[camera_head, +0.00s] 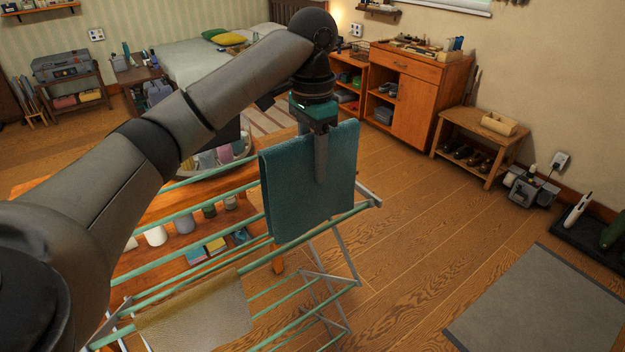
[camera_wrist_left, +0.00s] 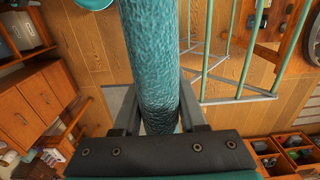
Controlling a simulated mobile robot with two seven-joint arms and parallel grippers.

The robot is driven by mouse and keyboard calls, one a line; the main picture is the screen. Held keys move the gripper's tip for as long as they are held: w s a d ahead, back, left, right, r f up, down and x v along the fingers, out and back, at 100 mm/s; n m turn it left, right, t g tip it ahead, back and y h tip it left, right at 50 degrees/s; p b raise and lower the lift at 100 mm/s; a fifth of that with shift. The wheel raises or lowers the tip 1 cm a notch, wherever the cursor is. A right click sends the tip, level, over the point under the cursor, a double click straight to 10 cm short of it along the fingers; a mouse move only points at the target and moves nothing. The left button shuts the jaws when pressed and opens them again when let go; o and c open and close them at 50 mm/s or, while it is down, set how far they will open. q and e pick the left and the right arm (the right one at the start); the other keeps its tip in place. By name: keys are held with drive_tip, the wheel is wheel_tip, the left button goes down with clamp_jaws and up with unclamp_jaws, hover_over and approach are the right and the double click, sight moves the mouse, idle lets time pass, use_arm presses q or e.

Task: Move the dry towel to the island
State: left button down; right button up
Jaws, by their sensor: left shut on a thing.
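In the left wrist view the towel (camera_wrist_left: 150,60) runs as a thick teal roll between the two fingers (camera_wrist_left: 158,125). A yellow-brown cloth (camera_head: 195,312) hangs on the near part of the rack. A wooden surface (camera_head: 150,262) with jars and small boxes stands behind the rack; I cannot tell whether it is the island. My right gripper is not in view.
A wooden cabinet (camera_head: 412,98) and a low shoe bench (camera_head: 480,144) stand along the back right wall. A grey mat (camera_head: 540,305) lies at the lower right. The wood floor (camera_head: 430,225) between rack and bench is clear.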

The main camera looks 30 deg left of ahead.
use_arm(q)
wheel_tip(320, 180, up, 5)
drive_tip(key=shift+f+p, duration=0.15)
drive_tip(key=shift+p, duration=0.6)
wheel_tip(320, 180, up, 2)
drive_tip(key=p, duration=0.2)
drive_tip(key=shift+p, duration=0.3)
wheel_tip(320, 180, up, 4)
drive_tip(key=p, duration=0.5)
wheel_tip(320, 180, up, 2)
drive_tip(key=shift+r+p, duration=0.2)
drive_tip(key=shift+p, duration=0.65)
drive_tip(key=shift+r, duration=1.15)
wheel_tip(320, 180, up, 12)
hover_over(312, 133)
drive_tip(key=shift+f, duration=0.2)
